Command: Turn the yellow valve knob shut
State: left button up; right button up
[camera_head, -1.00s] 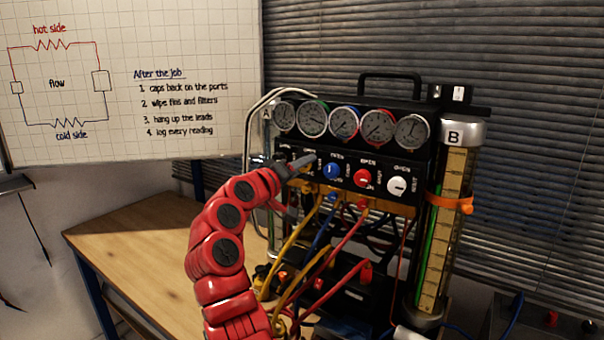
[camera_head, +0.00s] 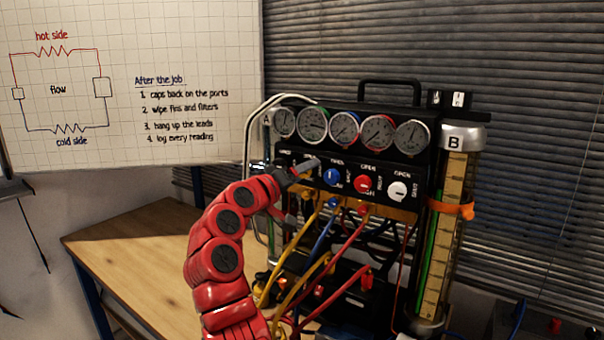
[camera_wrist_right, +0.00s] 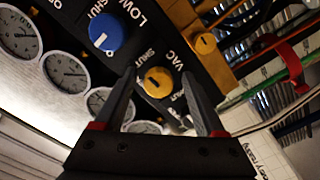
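The yellow valve knob (camera_wrist_right: 157,82) sits on the black gauge panel, below the label VAC in the right wrist view. My right gripper (camera_wrist_right: 159,74) is open, with one finger on each side of the knob. A gap shows between each fingertip and the knob, and I cannot tell whether the tips reach past its face. In the head view my right gripper (camera_head: 312,165) is at the panel's left part and mostly hides the yellow knob. My left gripper is not in view.
A blue knob (camera_head: 332,177), a red knob (camera_head: 363,183) and a white knob (camera_head: 398,190) sit to the right. Gauges (camera_head: 344,127) line the panel above. Yellow, blue and red hoses (camera_head: 345,240) hang below. A glass column (camera_head: 443,235) stands at right.

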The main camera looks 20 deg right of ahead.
jog(key=b+v, duration=0.2)
jog(key=v, duration=1.5)
jog(key=shift+a, duration=0.2)
jog(key=shift+s, duration=0.15)
